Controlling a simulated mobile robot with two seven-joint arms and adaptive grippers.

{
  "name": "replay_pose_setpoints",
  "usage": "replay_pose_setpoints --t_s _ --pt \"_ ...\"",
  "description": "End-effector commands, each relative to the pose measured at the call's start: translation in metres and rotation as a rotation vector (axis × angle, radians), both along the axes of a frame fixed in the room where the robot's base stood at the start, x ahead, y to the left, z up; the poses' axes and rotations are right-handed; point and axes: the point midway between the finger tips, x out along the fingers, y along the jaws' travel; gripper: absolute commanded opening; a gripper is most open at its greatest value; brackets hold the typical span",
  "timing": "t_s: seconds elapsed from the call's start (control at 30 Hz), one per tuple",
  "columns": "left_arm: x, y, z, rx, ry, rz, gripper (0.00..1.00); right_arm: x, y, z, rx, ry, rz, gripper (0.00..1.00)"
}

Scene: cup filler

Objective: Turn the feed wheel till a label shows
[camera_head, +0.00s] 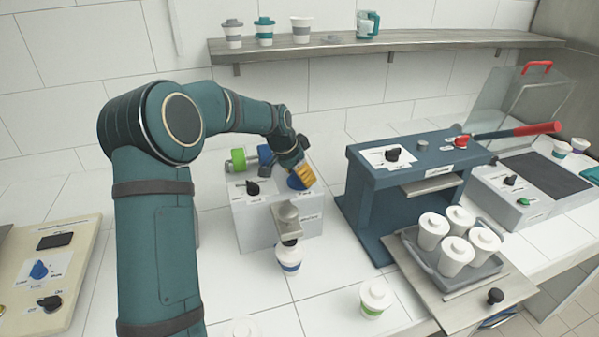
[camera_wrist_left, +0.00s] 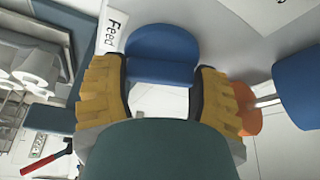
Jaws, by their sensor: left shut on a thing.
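My left gripper (camera_head: 304,177), with yellow fingers, is at the top of the grey labelling machine (camera_head: 262,222). It is shut on the blue feed wheel (camera_head: 295,184), which it partly hides. In the left wrist view the feed wheel (camera_wrist_left: 162,42) sits between the two fingers of the left gripper (camera_wrist_left: 160,70), next to a white tag (camera_wrist_left: 112,30) reading "Feed". I cannot make out a label coming out of the machine. A white cup (camera_head: 289,257) stands upright at the machine's front, under a grey round part. My right gripper is not in view.
A green knob (camera_head: 238,160) and a black knob (camera_head: 253,187) are on the machine's left. A teal press (camera_head: 375,215) with a red-handled lever (camera_head: 535,129) stands to the right. A tray (camera_head: 452,283) holds several lidded cups. Another cup (camera_head: 376,297) stands in front.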

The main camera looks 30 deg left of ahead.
Motion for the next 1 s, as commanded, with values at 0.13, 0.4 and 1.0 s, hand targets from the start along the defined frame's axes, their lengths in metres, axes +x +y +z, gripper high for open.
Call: replay_pose_setpoints --t_s 0.13,0.4,1.0 --pt "0.001 0.002 0.001 0.001 -0.003 -0.137 0.28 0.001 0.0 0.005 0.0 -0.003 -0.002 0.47" --pt "0.001 0.001 0.002 0.0 -0.003 -0.396 0.28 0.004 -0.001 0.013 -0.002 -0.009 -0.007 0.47" --pt "0.001 0.0 0.002 0.001 -0.003 -0.881 0.28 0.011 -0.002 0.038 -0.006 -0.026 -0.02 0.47"
